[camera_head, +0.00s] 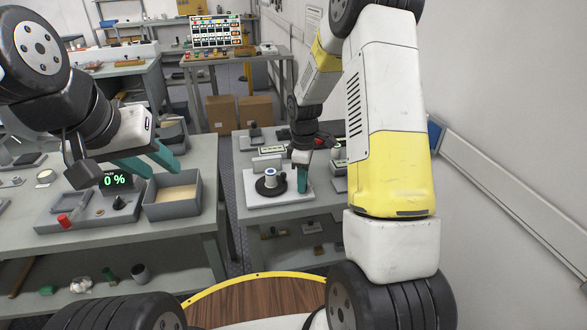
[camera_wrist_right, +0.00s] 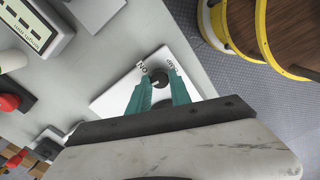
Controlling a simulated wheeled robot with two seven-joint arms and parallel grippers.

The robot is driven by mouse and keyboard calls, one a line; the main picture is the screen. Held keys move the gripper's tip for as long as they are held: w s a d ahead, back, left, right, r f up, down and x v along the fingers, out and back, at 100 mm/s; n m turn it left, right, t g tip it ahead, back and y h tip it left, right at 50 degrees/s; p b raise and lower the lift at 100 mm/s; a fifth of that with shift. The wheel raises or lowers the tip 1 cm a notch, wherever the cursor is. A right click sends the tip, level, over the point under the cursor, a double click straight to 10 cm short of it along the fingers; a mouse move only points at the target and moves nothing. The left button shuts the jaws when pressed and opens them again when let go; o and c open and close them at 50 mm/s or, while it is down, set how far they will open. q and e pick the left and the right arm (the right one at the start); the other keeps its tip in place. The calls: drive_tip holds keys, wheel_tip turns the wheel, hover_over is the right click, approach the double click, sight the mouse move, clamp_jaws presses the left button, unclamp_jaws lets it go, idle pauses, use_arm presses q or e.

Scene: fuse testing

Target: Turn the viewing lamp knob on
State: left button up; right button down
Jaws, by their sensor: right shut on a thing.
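The lamp knob (camera_wrist_right: 160,80) is a small dark round knob on a white plate (camera_wrist_right: 118,98), with "ON" printed on its left and "LAMP" on its right in the right wrist view. My right gripper (camera_wrist_right: 166,84) has its teal fingers closed around the knob. In the head view my right gripper (camera_head: 302,180) reaches down at the right table, and the knob cannot be made out there. My left gripper (camera_head: 163,173) is open and empty, above the grey open box (camera_head: 172,210) on the left table. The knob's exact setting is too small to tell.
A display (camera_head: 115,180) on the left table reads 0 %, with a red knob (camera_head: 64,220) below it. A black disc (camera_head: 268,188) carrying a white cylinder sits left of my right gripper. The aisle floor (camera_head: 232,190) between the tables is clear.

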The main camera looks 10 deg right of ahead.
drive_tip(key=m, duration=0.5)
drive_tip(key=shift+w, duration=0.1)
drive_tip(key=m, duration=0.5)
idle(0.5)
drive_tip(key=c, duration=1.2)
unclamp_jaws()
drive_tip(key=shift+r, duration=3.95)
